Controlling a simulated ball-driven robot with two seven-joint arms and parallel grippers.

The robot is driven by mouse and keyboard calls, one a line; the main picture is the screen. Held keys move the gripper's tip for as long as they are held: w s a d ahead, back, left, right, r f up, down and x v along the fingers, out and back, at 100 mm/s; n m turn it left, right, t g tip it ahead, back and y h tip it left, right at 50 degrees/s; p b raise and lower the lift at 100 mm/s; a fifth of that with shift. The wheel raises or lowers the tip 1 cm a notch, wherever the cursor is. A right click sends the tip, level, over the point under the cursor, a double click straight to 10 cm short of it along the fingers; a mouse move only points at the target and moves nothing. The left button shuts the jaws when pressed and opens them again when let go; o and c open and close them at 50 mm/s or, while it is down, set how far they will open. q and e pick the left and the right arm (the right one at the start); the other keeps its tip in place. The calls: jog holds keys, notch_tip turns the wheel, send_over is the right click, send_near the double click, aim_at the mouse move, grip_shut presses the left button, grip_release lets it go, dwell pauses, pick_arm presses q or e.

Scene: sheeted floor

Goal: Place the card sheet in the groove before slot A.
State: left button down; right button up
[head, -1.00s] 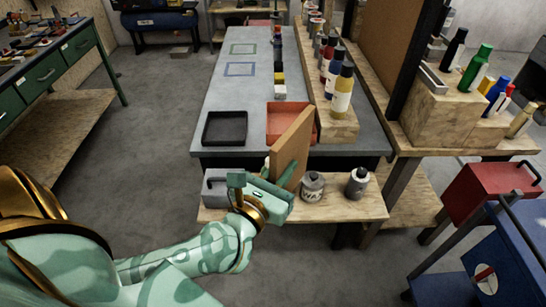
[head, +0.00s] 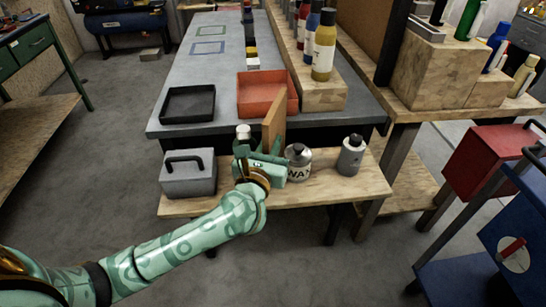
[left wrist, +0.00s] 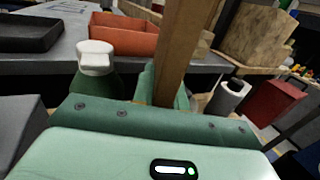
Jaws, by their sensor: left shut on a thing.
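The brown card sheet (head: 272,122) stands nearly upright in my left gripper (head: 262,165), above the low wooden shelf in front of the grey bench. My left gripper is shut on its lower part. The sheet also rises between the fingers in the left wrist view (left wrist: 182,45), where the gripper (left wrist: 165,92) shows close up. I cannot make out a groove or a slot A label in either view. The sheet's lower edge is hidden by the gripper. My right gripper is not in view.
On the low shelf (head: 330,190) are a grey toolbox (head: 188,185), a white-capped bottle (head: 243,132), a round jar (head: 299,170) and a grey bottle (head: 350,158), close around the gripper. A black tray (head: 188,119) and a red tray (head: 253,112) sit on the bench behind.

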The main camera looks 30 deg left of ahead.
pick_arm(q)
notch_tip(320, 180, down, 3)
jog(key=shift+w+f+b, duration=0.1)
jog(key=shift+b, duration=0.4)
jog(key=shift+r, duration=0.25)
jog(key=shift+f, duration=0.25)
jog(key=c, duration=1.4)
grip_release()
jog(key=shift+r, duration=0.1)
